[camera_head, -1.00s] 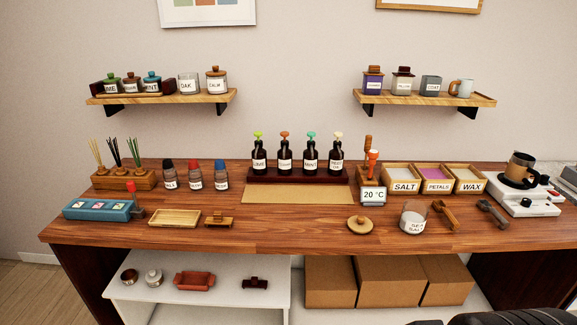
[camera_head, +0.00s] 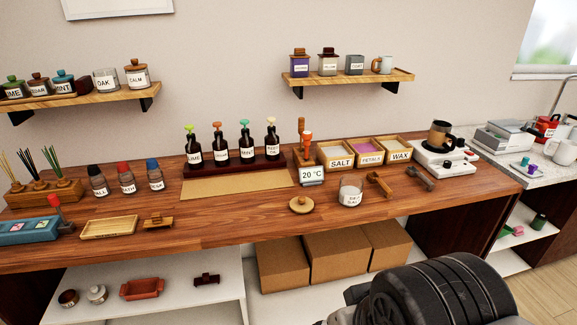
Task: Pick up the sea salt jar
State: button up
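The sea salt jar (camera_head: 350,191) is a clear glass jar with white contents and a white label. It stands upright and without a lid near the front edge of the wooden table (camera_head: 240,228). A round wooden lid with a knob (camera_head: 301,204) lies on the table just left of it. A black part of my arm fills the bottom right, in front of the table. My gripper's fingers are not in view.
Wooden scoops (camera_head: 379,183) lie right of the jar. Behind it are the 20 °C display (camera_head: 312,175) and the salt box (camera_head: 336,155). Cardboard boxes (camera_head: 335,256) sit below the table. A marble counter (camera_head: 515,172) is at the far right.

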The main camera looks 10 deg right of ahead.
aim_at(350, 190)
jog(key=i+l+z, duration=0.15)
jog(key=i+z, duration=0.6)
jog(key=i+j+z, duration=0.1)
jog(key=i+z, duration=0.3)
jog(key=i, duration=0.15)
